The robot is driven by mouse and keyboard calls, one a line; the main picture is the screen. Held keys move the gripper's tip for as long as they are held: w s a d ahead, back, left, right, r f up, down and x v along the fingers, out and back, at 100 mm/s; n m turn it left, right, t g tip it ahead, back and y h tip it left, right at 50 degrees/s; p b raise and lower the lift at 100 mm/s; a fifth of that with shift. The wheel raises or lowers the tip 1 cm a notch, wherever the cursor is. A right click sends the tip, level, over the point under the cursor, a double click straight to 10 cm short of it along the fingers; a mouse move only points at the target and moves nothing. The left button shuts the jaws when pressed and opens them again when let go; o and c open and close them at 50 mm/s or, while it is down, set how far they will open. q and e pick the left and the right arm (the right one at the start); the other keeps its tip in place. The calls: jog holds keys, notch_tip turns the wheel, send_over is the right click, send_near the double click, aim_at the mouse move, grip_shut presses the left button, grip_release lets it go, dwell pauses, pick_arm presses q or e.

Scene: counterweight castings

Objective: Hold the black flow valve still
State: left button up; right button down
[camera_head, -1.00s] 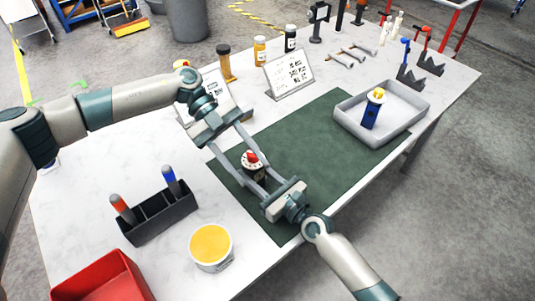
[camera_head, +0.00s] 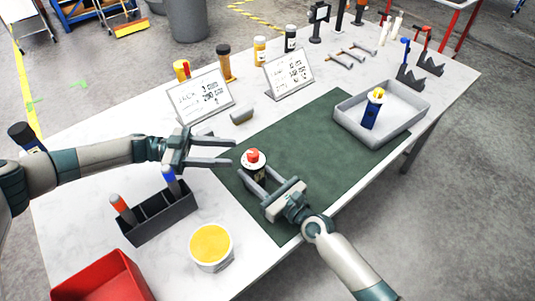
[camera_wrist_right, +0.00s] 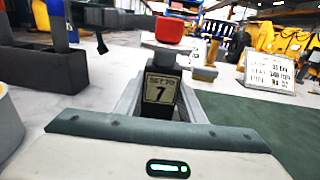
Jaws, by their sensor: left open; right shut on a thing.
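The black flow valve (camera_head: 260,174) stands upright at the left part of the green mat (camera_head: 318,140). It has a white dial and a red knob on top. In the right wrist view its black body (camera_wrist_right: 161,110) carries a label reading "SET TO 7", with the red knob (camera_wrist_right: 172,29) above. My right gripper (camera_head: 259,178) is shut on the valve's body, one finger on each side. My left gripper (camera_head: 230,153) is open and empty, left of the valve, its fingers pointing toward it without touching.
A grey tray (camera_head: 408,127) holding a blue valve with a yellow knob (camera_head: 370,115) is at the right. A black tool holder (camera_head: 158,217), a yellow-topped tub (camera_head: 212,246) and a red bin (camera_head: 105,279) are at the front left. Signs (camera_head: 200,96) stand behind the mat.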

aim_at(259, 155)
pick_arm(q)
jog(key=shift+d, duration=0.1)
jog(key=d, duration=0.4)
jog(key=s+d, duration=0.1)
jog(key=d, duration=0.6)
jog(key=shift+s+d, duration=0.35)
jog(key=shift+c, duration=0.4)
jog(key=c, duration=1)
